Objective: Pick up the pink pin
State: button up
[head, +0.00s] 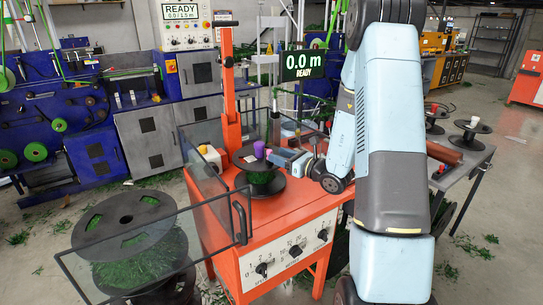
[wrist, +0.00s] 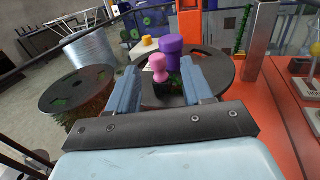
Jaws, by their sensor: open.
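The small pink pin (wrist: 158,72) has a rounded knob top and stands upright in the wrist view, between my two fingers as seen there. A purple peg (wrist: 171,48) stands just behind it, rising from the black spool (wrist: 218,68). In the head view the purple peg (head: 259,149) stands at the centre of the black spool (head: 262,192) on the orange machine, with the pink pin (head: 268,154) just to its right. My gripper (wrist: 160,68) is open, with gaps on both sides of the pin. In the head view my gripper (head: 282,157) reaches in from the right, above the spool's top.
A clear guard panel with a dark frame (head: 213,205) stands left of the spool. An orange post (head: 230,88) rises behind it. A large spool of green wire (head: 140,260) stands at front left. A grey table (head: 460,165) is at right.

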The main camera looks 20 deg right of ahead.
jog(key=shift+f+x, duration=0.2)
jog(key=shift+x, duration=1.1)
jog(key=shift+f+x, duration=0.15)
jog(key=shift+x, duration=1.15)
jog(key=shift+c, duration=0.2)
grip_shut()
